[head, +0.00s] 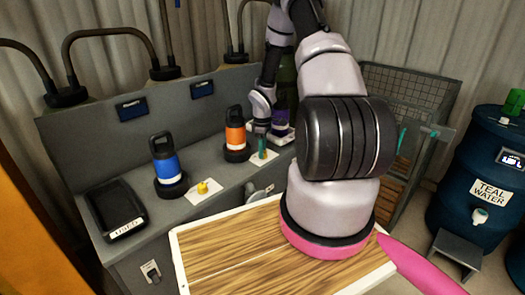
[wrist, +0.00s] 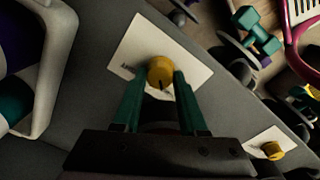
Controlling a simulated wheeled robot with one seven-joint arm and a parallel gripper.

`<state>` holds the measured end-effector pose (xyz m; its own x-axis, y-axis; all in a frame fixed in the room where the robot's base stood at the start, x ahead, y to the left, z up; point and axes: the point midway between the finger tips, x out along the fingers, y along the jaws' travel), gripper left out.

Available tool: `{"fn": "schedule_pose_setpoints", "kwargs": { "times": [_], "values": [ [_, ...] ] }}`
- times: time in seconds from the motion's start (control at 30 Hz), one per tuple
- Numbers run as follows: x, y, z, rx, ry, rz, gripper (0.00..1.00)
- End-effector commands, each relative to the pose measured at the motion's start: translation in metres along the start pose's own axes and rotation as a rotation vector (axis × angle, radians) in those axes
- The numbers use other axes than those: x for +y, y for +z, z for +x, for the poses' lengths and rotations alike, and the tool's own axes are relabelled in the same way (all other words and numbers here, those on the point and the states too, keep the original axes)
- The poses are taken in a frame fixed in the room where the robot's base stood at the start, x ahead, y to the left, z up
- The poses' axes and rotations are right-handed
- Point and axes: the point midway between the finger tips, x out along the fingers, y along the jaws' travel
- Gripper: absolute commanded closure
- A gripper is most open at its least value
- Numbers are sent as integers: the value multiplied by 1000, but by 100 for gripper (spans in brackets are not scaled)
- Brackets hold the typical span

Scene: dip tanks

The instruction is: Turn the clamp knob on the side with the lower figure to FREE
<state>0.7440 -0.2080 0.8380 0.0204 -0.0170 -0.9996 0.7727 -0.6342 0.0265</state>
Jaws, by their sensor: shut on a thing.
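A yellow clamp knob (wrist: 160,72) on a white plate (wrist: 190,50) sits between the teal fingertips of my gripper (wrist: 158,82) in the wrist view. The fingers are closed on it, and a dark mark shows on its near side. Small lettering on the plate is unreadable. In the head view my gripper (head: 262,146) points down at the plate right of the orange bottle (head: 235,128); its knob is hidden there. A second yellow knob (head: 203,187) stands on the plate by the blue bottle (head: 165,160). Two dark displays (head: 131,109) (head: 202,89) on the back panel show no legible figures.
A black tray marked USED (head: 115,205) lies at the bench's left end. A dark bottle (head: 284,85) stands behind my arm. A wire cage (head: 410,90) and a blue TEAL WATER barrel (head: 480,165) stand at right. Curved pipes (head: 110,32) rise behind the bench.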

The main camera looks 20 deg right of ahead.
Motion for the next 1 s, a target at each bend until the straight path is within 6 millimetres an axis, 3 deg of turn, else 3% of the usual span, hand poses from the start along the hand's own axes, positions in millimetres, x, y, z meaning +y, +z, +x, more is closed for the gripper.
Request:
{"fn": "schedule_pose_setpoints", "kwargs": {
  "times": [0.37,0.4,0.47,0.5,0.83,1.0],
  "values": [
    [1,0,0,0,1,-5,100],
    [1,0,0,0,1,-5,55],
    [1,0,0,0,1,-4,32],
    [1,0,0,0,1,-4,29],
    [0,0,-3,1,1,-3,29],
    [1,0,-25,2,3,-2,29]
  ]
}}
